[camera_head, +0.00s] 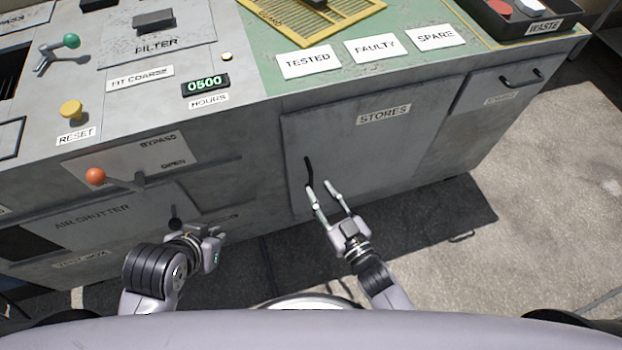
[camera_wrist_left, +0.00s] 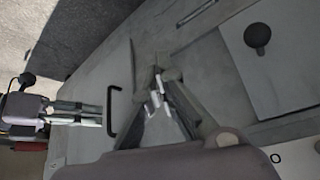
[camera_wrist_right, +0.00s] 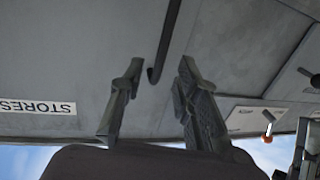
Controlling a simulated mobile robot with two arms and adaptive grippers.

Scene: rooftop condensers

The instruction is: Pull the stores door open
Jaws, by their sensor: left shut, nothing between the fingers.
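The stores door (camera_head: 380,150) is a flat grey panel with a STORES label, and it looks shut in the cabinet front. Its dark bar handle (camera_head: 308,172) stands upright near the door's left edge. My right gripper (camera_head: 322,189) is open, with its fingertips at the lower part of the handle. In the right wrist view the handle (camera_wrist_right: 164,45) comes down between the two spread fingers, with no visible grip on it. My left gripper (camera_head: 222,233) is shut and empty, low in front of the air shutter panel, left of the door. The left wrist view also shows the handle (camera_wrist_left: 113,108).
An orange-knobbed lever (camera_head: 96,176) and a black knob (camera_head: 175,223) are on the front near my left arm. A smaller drawer with a handle (camera_head: 522,78) is right of the door. The floor (camera_head: 560,180) in front and to the right is mostly clear.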

